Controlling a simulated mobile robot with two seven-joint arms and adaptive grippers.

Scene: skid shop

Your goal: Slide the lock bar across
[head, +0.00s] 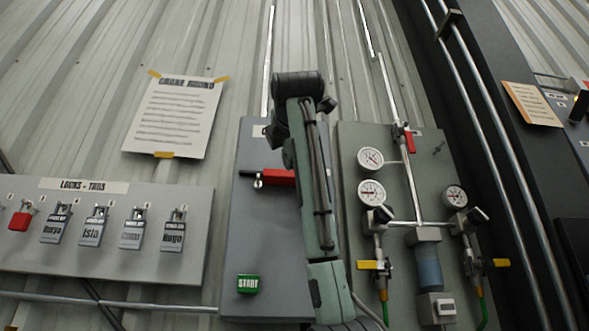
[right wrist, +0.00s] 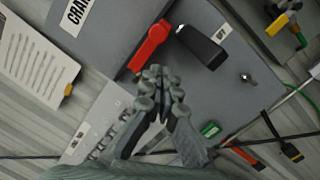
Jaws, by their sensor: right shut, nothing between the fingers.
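A red bar (head: 277,177), which I take to be the lock bar, sits on the grey panel (head: 262,230), partly hidden by my right arm in the head view. In the right wrist view the red bar (right wrist: 150,46) lies at a slant beside a black handle (right wrist: 201,46). My right gripper (right wrist: 161,74) is shut and empty. Its fingertips appear close to the near end of the red bar; I cannot tell whether they touch it. In the head view my arm hides much of the panel and the black handle. My left gripper is not in view.
A board of padlocks (head: 25,250) hangs left of the panel. A green START button (head: 248,284) is low on the panel. A gauge and valve panel (head: 350,140) with pipes stands close on the right. A paper notice (head: 172,115) is taped to the wall.

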